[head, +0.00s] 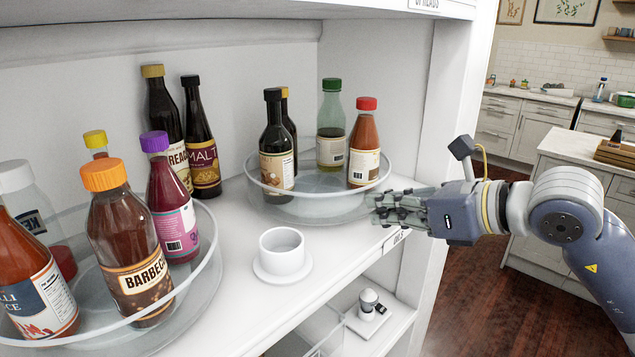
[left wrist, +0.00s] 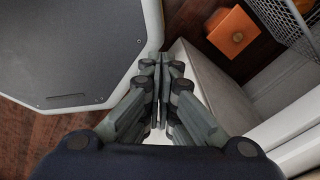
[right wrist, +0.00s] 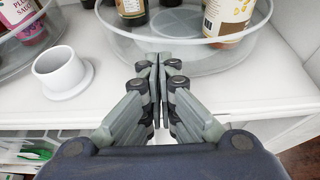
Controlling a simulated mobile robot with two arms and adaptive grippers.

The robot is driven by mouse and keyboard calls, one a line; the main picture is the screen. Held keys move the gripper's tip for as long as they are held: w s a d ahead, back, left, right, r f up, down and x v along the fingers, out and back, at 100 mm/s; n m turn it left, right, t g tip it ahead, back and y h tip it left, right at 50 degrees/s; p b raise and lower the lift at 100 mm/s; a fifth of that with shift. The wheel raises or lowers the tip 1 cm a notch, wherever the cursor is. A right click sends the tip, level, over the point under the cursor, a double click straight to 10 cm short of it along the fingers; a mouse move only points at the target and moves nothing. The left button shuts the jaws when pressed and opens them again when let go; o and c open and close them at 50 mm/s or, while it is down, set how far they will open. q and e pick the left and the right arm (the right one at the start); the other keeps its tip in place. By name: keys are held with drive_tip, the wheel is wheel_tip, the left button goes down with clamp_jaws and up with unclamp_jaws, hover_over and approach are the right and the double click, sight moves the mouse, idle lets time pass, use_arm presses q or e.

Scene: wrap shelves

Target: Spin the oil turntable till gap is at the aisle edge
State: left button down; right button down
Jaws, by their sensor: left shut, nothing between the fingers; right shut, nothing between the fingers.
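The oil turntable (head: 310,207) is a clear round tray with a raised rim at the far right of the shelf. It carries a black-capped dark bottle (head: 276,150), a yellow-capped bottle partly hidden behind it, a green-capped bottle (head: 331,125) and a red-capped bottle (head: 365,145). Bare tray shows between the black-capped and red-capped bottles. My right gripper (head: 376,207) is shut and empty at the rim's right front; the right wrist view shows its tips (right wrist: 158,62) close against the rim, contact unclear. My left gripper (left wrist: 162,60) is shut and empty, away from the shelf.
A white cup on a saucer (head: 283,275) stands on the shelf between the turntables. A second turntable (head: 205,290) with several sauce bottles is at left. Two dark bottles (head: 200,150) stand behind. The shelf's right side panel (head: 435,110) rises beside my right gripper.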

drive_tip(key=shift+w+a, duration=0.35)
drive_tip(key=shift+w, duration=0.35)
drive_tip(key=shift+d, duration=0.1)
drive_tip(key=shift+w+d, duration=0.6)
drive_tip(key=shift+d, duration=0.35)
drive_tip(key=shift+w+d, duration=0.75)
drive_tip(key=shift+w, duration=0.2)
drive_tip(key=shift+r, duration=0.1)
